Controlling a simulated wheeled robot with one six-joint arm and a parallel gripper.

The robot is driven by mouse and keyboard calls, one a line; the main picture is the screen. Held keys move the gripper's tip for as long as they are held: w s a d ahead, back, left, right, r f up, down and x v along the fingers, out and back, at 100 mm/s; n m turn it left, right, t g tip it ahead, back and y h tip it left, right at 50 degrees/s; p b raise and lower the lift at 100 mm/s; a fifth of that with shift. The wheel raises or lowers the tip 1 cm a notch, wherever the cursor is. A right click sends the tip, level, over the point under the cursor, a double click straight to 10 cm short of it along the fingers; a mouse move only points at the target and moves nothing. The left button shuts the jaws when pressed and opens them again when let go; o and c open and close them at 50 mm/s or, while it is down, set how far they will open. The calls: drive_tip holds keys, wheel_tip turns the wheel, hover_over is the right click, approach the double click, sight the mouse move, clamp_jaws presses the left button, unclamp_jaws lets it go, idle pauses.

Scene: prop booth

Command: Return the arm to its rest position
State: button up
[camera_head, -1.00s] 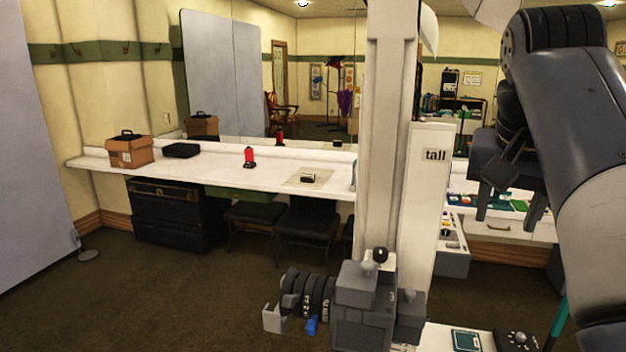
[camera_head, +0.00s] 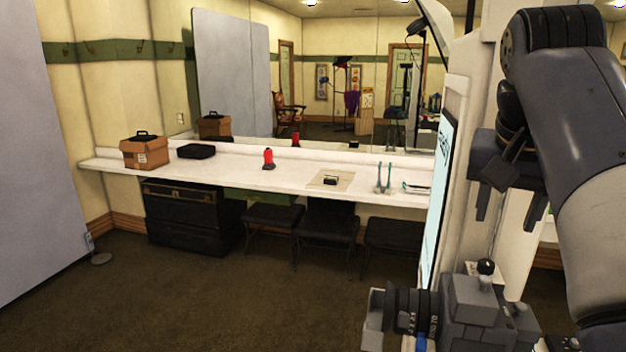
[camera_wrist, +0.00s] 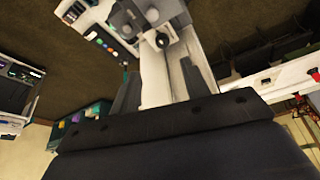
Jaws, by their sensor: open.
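My gripper (camera_head: 508,212) hangs at the right of the head view, below the dark wrist joint. Its two dark fingers point down and stand apart, with nothing between them. My arm is folded along the right edge of the picture, with a dark elbow at the top and a pale grey link below. In the wrist view, dark parts of my gripper fill the lower middle, and nothing is held there.
A white upright stand with grey equipment (camera_head: 480,310) is close, left of and below my gripper. A long white counter (camera_head: 220,170) bears a cardboard box (camera_head: 145,152), a black case (camera_head: 196,151) and a red item (camera_head: 268,158). Open floor (camera_head: 240,300) lies left of the stand.

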drive_tip(key=x, duration=0.5)
drive_tip(key=shift+w+a+f, duration=0.1)
drive_tip(key=shift+a+f, duration=0.05)
drive_tip(key=shift+a, duration=0.15)
drive_tip(key=shift+w+d+f+b, duration=0.2)
drive_tip(key=shift+f+b, duration=0.1)
drive_tip(key=shift+f, duration=0.2)
drive_tip(key=shift+a, duration=0.1)
